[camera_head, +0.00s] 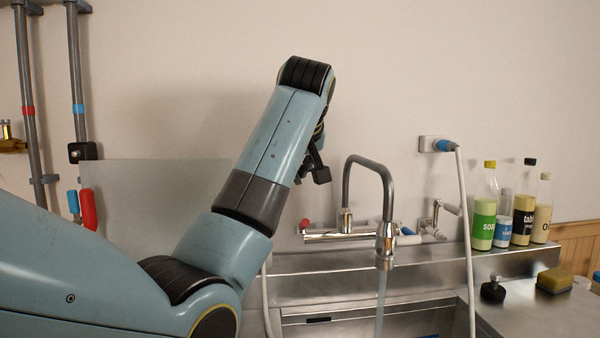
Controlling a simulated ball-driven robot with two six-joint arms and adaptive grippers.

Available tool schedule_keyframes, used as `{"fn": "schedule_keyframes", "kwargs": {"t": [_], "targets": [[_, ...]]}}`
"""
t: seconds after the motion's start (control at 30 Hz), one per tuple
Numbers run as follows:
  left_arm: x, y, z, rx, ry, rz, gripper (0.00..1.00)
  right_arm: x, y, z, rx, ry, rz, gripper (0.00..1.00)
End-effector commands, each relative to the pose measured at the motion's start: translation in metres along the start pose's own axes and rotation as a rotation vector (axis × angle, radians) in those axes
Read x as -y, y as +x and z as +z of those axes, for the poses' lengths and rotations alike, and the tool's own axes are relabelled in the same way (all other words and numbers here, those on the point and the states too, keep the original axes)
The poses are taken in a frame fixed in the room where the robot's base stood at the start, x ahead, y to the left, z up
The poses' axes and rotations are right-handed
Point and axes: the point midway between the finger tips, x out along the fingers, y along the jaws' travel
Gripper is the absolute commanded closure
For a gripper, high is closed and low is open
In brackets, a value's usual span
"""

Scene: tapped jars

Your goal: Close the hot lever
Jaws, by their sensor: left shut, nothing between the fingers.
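A chrome mixer tap (342,237) sits on the wall above the sink, with a tall grey spout (387,190). A stream of water (380,300) runs from its nozzle. The red-marked hot lever (304,225) is at the left end of the tap, and the blue-marked lever (406,232) is at the right end. My left gripper (320,174) is shut and empty, above the tap body and left of the spout. It is apart from the red lever and partly hidden behind my own arm. My right gripper is not in view.
Several labelled bottles (484,215) stand on the ledge at the right. A yellow sponge (554,280) and a black stopper (493,290) lie on the steel counter (545,315). A white hose (466,230) hangs right of the spout. Pipes with red and blue handles (88,210) are at the left.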

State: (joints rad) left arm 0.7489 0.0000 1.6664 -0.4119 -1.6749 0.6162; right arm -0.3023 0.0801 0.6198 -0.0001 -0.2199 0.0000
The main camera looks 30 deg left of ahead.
Motion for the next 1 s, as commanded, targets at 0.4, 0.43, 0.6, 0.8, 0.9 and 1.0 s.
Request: {"fn": "schedule_keyframes", "kwargs": {"t": [0.4,0.43,0.6,0.8,0.9,1.0], "targets": [[0.0,0.071,0.018,0.004,0.001,0.002,1.0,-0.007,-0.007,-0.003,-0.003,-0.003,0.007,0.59],[0.0,0.072,0.022,0.003,0.002,0.001,1.0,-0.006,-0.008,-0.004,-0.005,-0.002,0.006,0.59],[0.0,0.075,0.036,0.001,0.001,0.001,1.0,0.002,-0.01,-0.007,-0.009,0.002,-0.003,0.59],[0.0,0.076,0.04,0.0,0.001,0.001,1.0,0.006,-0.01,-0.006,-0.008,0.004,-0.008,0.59],[0.0,0.076,0.039,0.0,0.001,0.001,1.0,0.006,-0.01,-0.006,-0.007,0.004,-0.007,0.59],[0.001,0.076,0.04,0.0,0.001,0.001,1.0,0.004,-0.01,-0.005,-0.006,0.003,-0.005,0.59]]}}
